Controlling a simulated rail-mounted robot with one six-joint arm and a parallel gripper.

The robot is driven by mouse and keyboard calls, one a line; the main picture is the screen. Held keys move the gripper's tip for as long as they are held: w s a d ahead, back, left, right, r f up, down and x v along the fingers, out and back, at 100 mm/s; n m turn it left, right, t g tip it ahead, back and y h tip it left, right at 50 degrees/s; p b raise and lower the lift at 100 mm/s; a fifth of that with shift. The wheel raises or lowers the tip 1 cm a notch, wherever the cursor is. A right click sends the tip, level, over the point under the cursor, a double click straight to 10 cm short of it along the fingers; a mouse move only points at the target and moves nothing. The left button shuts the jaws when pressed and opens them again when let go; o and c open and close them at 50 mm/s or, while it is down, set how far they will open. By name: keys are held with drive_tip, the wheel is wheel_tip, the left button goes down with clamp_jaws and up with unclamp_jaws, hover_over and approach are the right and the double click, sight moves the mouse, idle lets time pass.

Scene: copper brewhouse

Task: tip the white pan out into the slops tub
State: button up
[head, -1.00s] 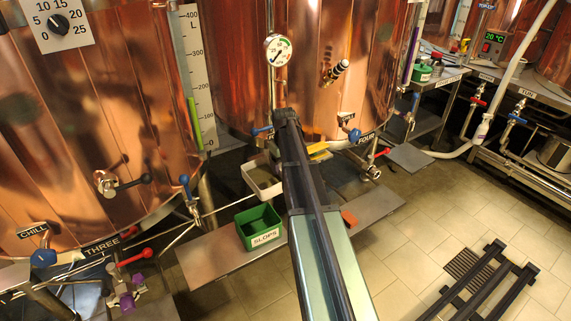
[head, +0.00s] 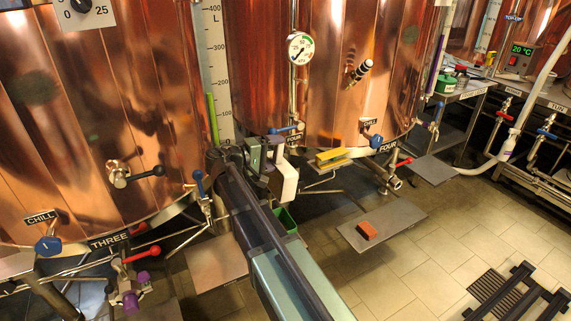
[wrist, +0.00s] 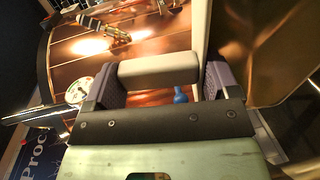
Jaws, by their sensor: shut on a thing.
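The white pan (head: 285,182) is in my gripper (head: 268,165), held up in front of the copper vessels. It looks steeply tilted, nearly on its side, in the head view. In the wrist view my gripper (wrist: 160,78) is shut on a pale bar of the white pan (wrist: 158,68), between two dark finger pads. The green slops tub (head: 287,220) is below the pan, on the low shelf. My arm hides most of the tub and its label. I cannot see the pan's inside or anything falling from it.
The low shelf (head: 390,222) bears a red block (head: 367,230) to the right of my arm. A yellow thing (head: 333,158) is right of the pan. Valves with blue and red handles stick out near the vessels. A gauge (head: 300,46) is above.

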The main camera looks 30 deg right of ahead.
drive_tip(key=a+h+b, duration=0.1)
drive_tip(key=b, duration=0.1)
drive_tip(key=a+f+h+b, duration=0.1)
drive_tip(key=a+h+b, duration=0.2)
drive_tip(key=b, duration=0.2)
drive_tip(key=shift+w+a+f, duration=0.1)
drive_tip(key=shift+a+f, duration=0.25)
drive_tip(key=shift+a, duration=0.05)
drive_tip(key=shift+a+r+h+b, duration=0.3)
drive_tip(key=shift+a+h+b, duration=0.5)
drive_tip(key=shift+h, duration=0.2)
idle(0.6)
